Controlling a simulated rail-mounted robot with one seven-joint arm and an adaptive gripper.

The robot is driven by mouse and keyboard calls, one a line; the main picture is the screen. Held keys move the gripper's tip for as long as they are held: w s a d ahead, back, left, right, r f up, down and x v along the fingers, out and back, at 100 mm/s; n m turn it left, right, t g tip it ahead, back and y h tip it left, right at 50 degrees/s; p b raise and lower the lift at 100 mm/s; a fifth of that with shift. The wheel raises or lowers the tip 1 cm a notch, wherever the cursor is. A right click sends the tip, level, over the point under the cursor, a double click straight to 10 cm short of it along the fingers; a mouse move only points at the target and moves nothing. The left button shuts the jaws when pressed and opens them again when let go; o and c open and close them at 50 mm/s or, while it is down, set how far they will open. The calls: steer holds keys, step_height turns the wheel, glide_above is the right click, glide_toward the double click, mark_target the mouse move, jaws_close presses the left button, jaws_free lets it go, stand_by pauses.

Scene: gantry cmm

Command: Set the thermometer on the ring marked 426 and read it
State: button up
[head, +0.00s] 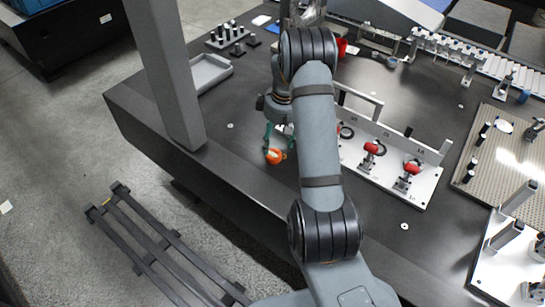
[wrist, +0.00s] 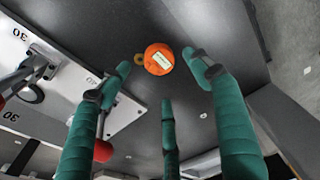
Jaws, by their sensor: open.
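An orange rounded thing (head: 274,156) lies on the dark table near its front edge. In the wrist view the orange thing (wrist: 158,59) shows a pale label and a small brass-coloured loop on its left; I cannot tell surely whether it is the thermometer. My gripper (head: 279,134) has teal fingers and is above the orange thing. In the wrist view my gripper (wrist: 156,80) is open, with the orange thing between and beyond the fingertips, apparently not held. Small pale round marks, one at the front right (head: 405,226), dot the table. No 426 is readable.
A white plate with red-handled clamps (head: 372,150) stands close to the right of the orange thing. A grey column (head: 165,75) rises at the left, by a grey tray (head: 208,72). A perforated plate (head: 490,180) lies far right. Bare table lies around the orange thing.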

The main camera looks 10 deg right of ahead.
mark_target(274, 153)
steer(key=f, duration=0.4)
steer(key=f+p, duration=0.1)
steer(key=f, duration=0.1)
steer(key=shift+w+a, duration=0.2)
steer(key=shift+w, duration=0.05)
steer(key=shift+c, duration=1.1)
steer(key=c, duration=1.1)
steer(key=shift+c, duration=0.3)
steer(key=shift+r, duration=0.15)
